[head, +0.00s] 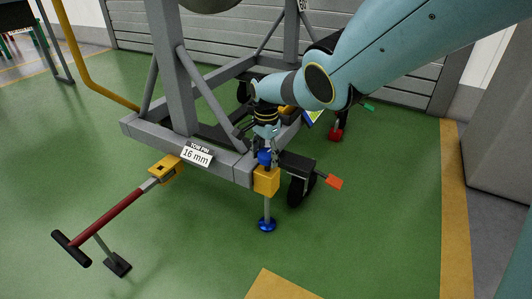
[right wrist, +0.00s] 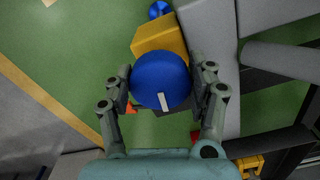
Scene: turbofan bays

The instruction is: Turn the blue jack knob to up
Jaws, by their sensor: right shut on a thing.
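The blue jack knob (right wrist: 160,80) is round with a white mark near its lower edge in the right wrist view. It sits on top of a yellow jack body (head: 266,181) at the corner of the grey frame, and also shows in the head view (head: 265,157). Below the body, a thin leg ends in a blue foot (head: 267,224) at the floor. My right gripper (right wrist: 162,84) comes from above and is shut on the knob, one finger on each side. My left gripper is not in view.
A red tow bar (head: 112,215) with a black handle sticks out from the frame (head: 220,160) at the left. A "16 mm" sign (head: 196,156) is on the frame. A caster with an orange pedal (head: 334,182) stands right of the jack. Green floor is clear in front.

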